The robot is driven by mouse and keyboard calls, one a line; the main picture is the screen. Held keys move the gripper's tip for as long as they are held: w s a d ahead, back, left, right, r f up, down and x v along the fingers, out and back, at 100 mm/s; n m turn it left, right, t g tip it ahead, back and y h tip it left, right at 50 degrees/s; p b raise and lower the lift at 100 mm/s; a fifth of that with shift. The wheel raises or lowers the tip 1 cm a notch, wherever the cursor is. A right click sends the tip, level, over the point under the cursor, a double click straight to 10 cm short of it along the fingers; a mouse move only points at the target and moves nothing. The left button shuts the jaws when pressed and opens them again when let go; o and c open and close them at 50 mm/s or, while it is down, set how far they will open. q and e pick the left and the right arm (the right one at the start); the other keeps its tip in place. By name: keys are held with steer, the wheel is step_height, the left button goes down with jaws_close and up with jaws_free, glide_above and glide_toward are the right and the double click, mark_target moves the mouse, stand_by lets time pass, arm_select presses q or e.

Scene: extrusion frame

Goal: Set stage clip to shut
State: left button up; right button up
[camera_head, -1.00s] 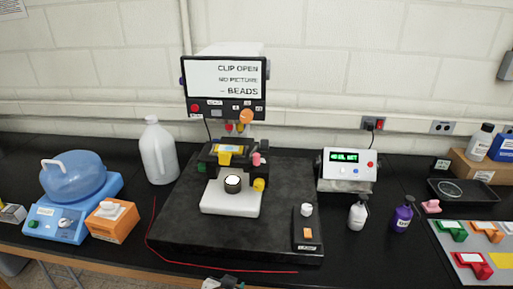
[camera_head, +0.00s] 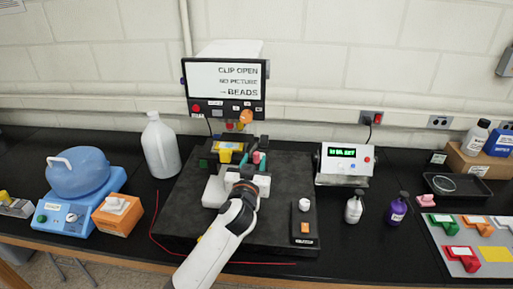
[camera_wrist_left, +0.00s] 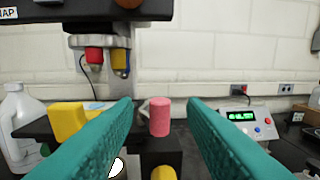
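The microscope (camera_head: 225,75) stands on a black base, and its screen (camera_head: 226,82) reads "CLIP OPEN, NO PICTURE, BEADS". A pink knob (camera_head: 257,157) sits at the right of the stage; I take it to be the stage clip's handle. In the left wrist view the pink knob (camera_wrist_left: 160,117) stands upright ahead, between the two teal fingers in the picture. My left gripper (camera_wrist_left: 160,106) is open and empty, with a gap on each side of the knob. In the head view my left gripper (camera_head: 250,167) partly hides the stage. My right gripper is not in view.
A yellow block (camera_wrist_left: 67,121) is left of the fingers, and a yellow knob (camera_wrist_left: 163,173) is below. Red and yellow objectives (camera_wrist_left: 95,55) hang above the stage. A white jug (camera_head: 160,146) stands left, and a display box (camera_head: 345,164) stands right.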

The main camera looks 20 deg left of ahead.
mark_target(256, 154)
arm_select(q)
steer(key=w, duration=0.2)
steer(key=w+p, duration=0.1)
steer(key=shift+w+a+r, duration=0.15)
steer(key=shift+w+a, duration=0.05)
steer(key=shift+a, duration=0.1)
steer(key=shift+w+a, duration=0.1)
steer(key=shift+w, duration=0.45)
steer(key=shift+c, duration=0.4)
